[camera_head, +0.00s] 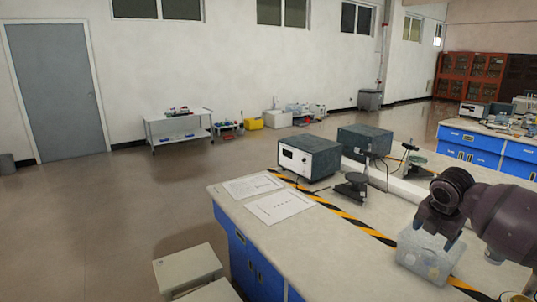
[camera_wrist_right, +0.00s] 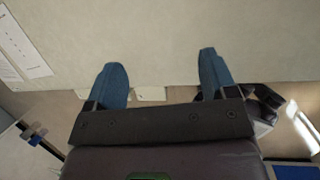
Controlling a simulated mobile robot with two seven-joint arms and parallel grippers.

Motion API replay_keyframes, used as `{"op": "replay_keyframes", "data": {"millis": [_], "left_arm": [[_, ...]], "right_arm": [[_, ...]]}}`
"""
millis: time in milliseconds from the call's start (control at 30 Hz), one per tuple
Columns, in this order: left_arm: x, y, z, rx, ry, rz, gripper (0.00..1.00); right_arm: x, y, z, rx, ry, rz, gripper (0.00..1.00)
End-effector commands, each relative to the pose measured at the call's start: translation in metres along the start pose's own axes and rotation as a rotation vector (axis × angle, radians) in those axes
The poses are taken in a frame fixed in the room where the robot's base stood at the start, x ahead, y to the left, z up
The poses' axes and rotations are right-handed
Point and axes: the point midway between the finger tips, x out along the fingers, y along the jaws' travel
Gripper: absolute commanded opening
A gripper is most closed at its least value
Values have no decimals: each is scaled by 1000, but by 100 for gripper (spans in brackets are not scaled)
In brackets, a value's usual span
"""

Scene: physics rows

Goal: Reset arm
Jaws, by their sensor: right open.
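My right gripper (camera_head: 438,228) comes in from the right in the head view, over the near right part of the lab bench (camera_head: 330,250). In the right wrist view my right gripper (camera_wrist_right: 163,72) shows two blue fingers spread wide with nothing between them. A clear plastic box (camera_head: 428,258) with small things inside shows just below the gripper in the head view. I cannot tell whether they touch. My left gripper is in neither view.
A grey instrument box (camera_head: 309,157), a small black stand (camera_head: 352,186) and two paper sheets (camera_head: 279,206) lie on the bench. Yellow-black tape (camera_head: 345,215) crosses it. Pale stools (camera_head: 188,267) stand at its near left edge. The floor at left is open.

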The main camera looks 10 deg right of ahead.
Motion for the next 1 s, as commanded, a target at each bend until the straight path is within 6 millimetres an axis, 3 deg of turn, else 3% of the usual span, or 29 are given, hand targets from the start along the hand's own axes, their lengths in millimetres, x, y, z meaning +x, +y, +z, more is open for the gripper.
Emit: {"op": "replay_keyframes", "data": {"millis": [200, 433, 700, 900, 1000], "left_arm": [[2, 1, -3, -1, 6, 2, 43], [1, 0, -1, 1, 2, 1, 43], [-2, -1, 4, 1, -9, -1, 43], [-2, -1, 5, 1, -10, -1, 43], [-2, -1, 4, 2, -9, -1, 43]], "right_arm": [[58, -23, -99, 151, 68, 0, 78], [93, -65, -206, 439, 150, 14, 78], [92, -121, -300, 894, 231, 16, 78], [73, -165, -341, 1298, 253, 2, 78], [63, -185, -350, 1483, 244, -5, 78]]}}
